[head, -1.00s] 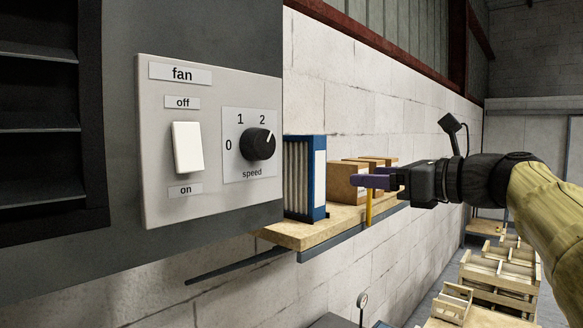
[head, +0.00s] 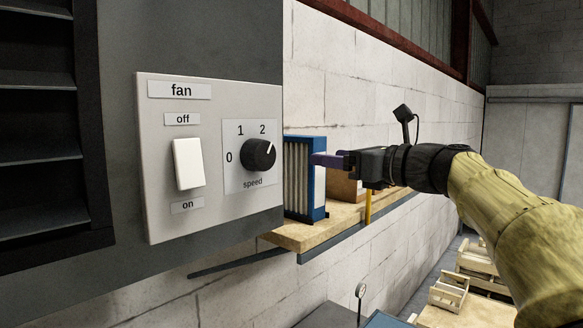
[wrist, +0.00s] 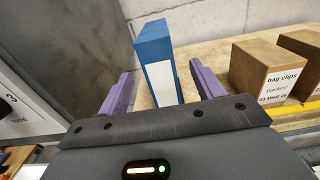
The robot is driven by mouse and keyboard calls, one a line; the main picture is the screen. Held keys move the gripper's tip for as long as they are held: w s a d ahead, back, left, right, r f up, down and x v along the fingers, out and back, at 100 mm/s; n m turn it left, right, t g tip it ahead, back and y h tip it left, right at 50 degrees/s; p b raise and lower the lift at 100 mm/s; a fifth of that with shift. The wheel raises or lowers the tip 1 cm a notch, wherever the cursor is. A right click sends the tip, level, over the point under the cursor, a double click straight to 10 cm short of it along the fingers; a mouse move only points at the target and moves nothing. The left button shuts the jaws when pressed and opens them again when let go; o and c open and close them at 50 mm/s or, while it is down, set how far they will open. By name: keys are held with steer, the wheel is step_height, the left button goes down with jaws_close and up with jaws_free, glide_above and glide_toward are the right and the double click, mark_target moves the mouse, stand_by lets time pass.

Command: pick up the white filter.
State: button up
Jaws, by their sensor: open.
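The only filter in view has a blue frame, pale pleats and a white label; this filter (head: 318,205) stands upright on a wooden shelf beside the fan panel. It also shows in the wrist view (wrist: 151,42), where it appears between my two purple fingers. My gripper (head: 314,159) is open, its fingertips at the filter's upper part in the head view. In the wrist view my gripper (wrist: 162,70) has visible space on both sides of the filter. I cannot tell how far the fingers reach past its near face.
A cardboard box of bag clips (wrist: 268,75) stands to the right on the shelf (head: 300,238), with another box beside it. The grey fan housing with its panel (head: 215,215) is close on the left. A block wall runs behind. Wooden crates (head: 450,290) are below right.

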mark_target(299, 153)
steer(key=p+x, duration=0.1)
steer(key=x, duration=0.3)
steer(key=p+x, duration=0.2)
steer(key=x, duration=0.1)
steer(key=p+x, duration=0.1)
steer(key=shift+a+r, duration=0.25)
steer(key=shift+r, duration=0.05)
steer(key=shift+w+a+f+p, duration=0.2)
steer(key=shift+w+a+p, duration=0.15)
steer(key=shift+d, duration=0.1)
steer(key=shift+s, duration=0.1)
steer(key=shift+c, duration=0.5)
steer(key=c, duration=1)
